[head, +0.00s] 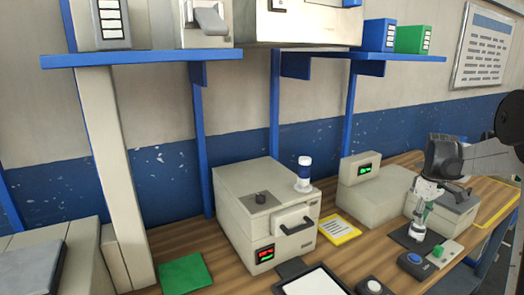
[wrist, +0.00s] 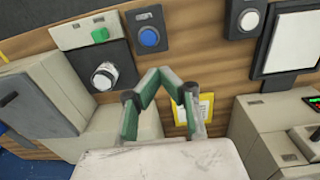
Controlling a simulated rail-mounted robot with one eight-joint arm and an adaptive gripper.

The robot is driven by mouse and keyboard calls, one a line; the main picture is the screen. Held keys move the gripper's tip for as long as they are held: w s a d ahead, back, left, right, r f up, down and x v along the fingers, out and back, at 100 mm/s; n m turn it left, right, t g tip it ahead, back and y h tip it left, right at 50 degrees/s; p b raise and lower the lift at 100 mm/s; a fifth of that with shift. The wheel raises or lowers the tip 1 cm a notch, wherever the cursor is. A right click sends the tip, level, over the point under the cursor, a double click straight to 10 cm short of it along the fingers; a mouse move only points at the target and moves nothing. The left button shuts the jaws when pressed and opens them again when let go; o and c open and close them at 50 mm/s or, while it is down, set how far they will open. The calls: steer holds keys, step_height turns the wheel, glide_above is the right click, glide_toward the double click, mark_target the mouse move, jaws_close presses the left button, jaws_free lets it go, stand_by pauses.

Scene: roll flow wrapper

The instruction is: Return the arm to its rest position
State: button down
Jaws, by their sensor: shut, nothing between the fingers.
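My arm (head: 485,158) reaches in from the right edge of the head view. My gripper (head: 419,222) points down over the right part of the bench, above a dark plate. In the wrist view my gripper (wrist: 160,74) has its green and grey fingers angled in toward each other. They are shut with nothing between them. The bench surface shows beyond the fingertips.
Near my gripper are a blue button box (head: 413,260), a green button box (head: 444,254) and a grey machine (head: 375,196). A yellow-edged sheet (head: 340,229) and beige machine (head: 265,210) stand left. A blue shelf (head: 140,59) hangs above.

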steer(key=s+a+r+m+t, duration=0.1)
steer(key=s+a+r, duration=0.25)
steer(key=a, duration=0.35)
steer(key=s+a+r+t, duration=0.1)
steer(key=s+a+r, duration=0.25)
steer(key=a, duration=0.45)
steer(key=s+a+r+m+t, duration=0.1)
steer(key=s+a+r, duration=0.1)
steer(key=s+a, duration=0.35)
steer(key=s+a+f+m+t, duration=0.2)
steer(key=s+a+f+t, duration=0.1)
steer(key=s+a, duration=1)
steer(key=shift+a+f+t, duration=0.4)
steer(key=shift+a+f, duration=0.05)
steer(key=shift+a, duration=0.35)
